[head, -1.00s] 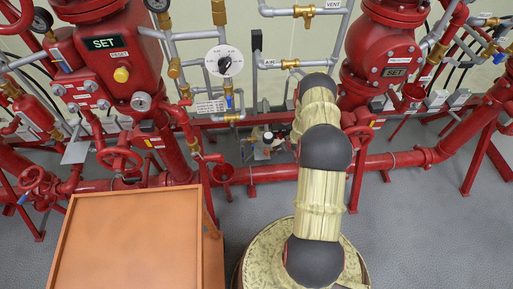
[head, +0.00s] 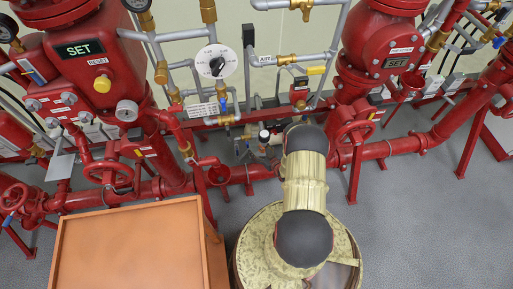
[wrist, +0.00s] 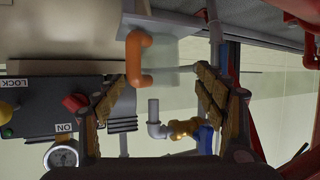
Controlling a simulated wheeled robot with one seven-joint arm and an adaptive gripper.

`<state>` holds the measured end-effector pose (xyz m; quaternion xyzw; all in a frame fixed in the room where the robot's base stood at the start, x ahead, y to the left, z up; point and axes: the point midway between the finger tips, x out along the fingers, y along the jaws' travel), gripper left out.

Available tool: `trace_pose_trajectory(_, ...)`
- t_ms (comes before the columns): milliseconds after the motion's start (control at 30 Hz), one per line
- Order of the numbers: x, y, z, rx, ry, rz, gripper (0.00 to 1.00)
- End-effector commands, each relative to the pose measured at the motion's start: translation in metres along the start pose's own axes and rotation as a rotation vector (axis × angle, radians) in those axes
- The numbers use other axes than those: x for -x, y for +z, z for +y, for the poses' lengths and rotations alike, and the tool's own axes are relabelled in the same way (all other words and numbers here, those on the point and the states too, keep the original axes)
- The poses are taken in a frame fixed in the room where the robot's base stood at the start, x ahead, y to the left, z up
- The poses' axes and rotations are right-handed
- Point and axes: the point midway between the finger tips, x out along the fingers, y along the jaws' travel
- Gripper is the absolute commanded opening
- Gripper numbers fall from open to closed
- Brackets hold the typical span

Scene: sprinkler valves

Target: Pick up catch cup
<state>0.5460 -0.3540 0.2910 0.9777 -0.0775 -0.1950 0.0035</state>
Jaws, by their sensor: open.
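In the wrist view, which looks upside down, a pale translucent cup-like piece (wrist: 176,45) with an orange handle (wrist: 137,58) shows at the upper middle. It looks like the catch cup, though its full shape is not clear. My gripper (wrist: 161,82) is open, one finger on each side of the picture. The handle lies toward the left finger, at about fingertip height in the picture. I see nothing held between the fingers, and I cannot tell the gap in depth. In the head view my own arm hides the gripper, and I cannot make out this cup.
An orange cabinet (head: 130,247) stands front left. In the wrist view, a brass fitting (wrist: 184,128) and gauge (wrist: 63,155) are close. Floor is clear at right.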

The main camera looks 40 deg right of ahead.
Motion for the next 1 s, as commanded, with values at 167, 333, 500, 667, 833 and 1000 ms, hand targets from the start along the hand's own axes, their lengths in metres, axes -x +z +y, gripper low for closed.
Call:
trace_pose_trajectory(167, -0.014, -0.001, 0.002, 0.001, 0.0, 0.0, 0.72)
trace_pose_trajectory(333, -0.038, -0.005, 0.004, 0.002, 0.0, 0.001, 0.72)
trace_pose_trajectory(500, -0.055, -0.005, 0.004, 0.0, 0.001, -0.002, 0.72)
trace_pose_trajectory(667, -0.055, -0.007, 0.005, -0.001, 0.002, -0.002, 0.72)
trace_pose_trajectory(833, -0.055, -0.007, 0.004, -0.001, 0.001, -0.002, 0.65)
trace_pose_trajectory(1000, -0.055, -0.007, 0.004, -0.001, 0.001, -0.002, 0.55)
